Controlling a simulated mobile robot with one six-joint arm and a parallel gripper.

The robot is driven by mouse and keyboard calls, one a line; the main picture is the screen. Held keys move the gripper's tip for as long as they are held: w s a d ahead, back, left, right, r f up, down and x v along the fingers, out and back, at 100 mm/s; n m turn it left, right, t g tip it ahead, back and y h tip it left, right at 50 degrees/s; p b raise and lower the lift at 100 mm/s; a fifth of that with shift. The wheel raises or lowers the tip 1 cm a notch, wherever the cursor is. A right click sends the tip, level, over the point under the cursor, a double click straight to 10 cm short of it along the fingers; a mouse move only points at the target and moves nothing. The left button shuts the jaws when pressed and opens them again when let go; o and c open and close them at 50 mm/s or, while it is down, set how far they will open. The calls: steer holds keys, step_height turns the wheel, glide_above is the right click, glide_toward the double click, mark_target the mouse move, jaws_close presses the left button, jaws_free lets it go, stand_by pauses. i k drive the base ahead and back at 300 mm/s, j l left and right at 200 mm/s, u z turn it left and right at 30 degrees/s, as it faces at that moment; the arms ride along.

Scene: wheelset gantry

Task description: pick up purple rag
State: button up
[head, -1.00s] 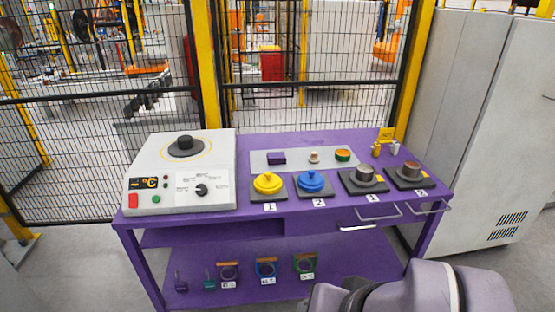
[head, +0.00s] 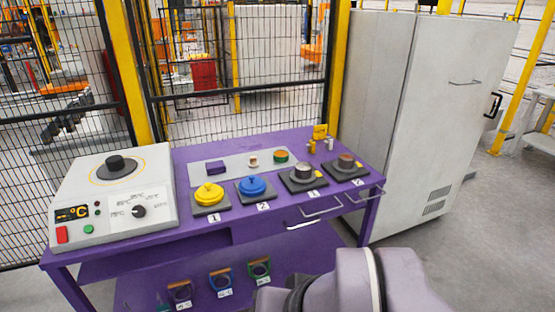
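A small dark purple block-like item (head: 215,167), which looks like the folded purple rag, lies on the light grey mat (head: 186,179) at the back of the purple table. It is left of a small pale item and an orange-green round item. My gripper is not in view. Only part of my arm shows at the bottom, well in front of the table and apart from the purple item.
The purple table (head: 200,226) holds a heater box (head: 112,200), a yellow-lidded pot (head: 209,194), a blue-lidded pot (head: 252,186) and two metal pots. Drawer handles (head: 322,207) stick out in front. A grey cabinet (head: 420,120) stands right; mesh fence behind.

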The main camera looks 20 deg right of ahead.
mark_target(216, 168)
steer(key=i, duration=1.8)
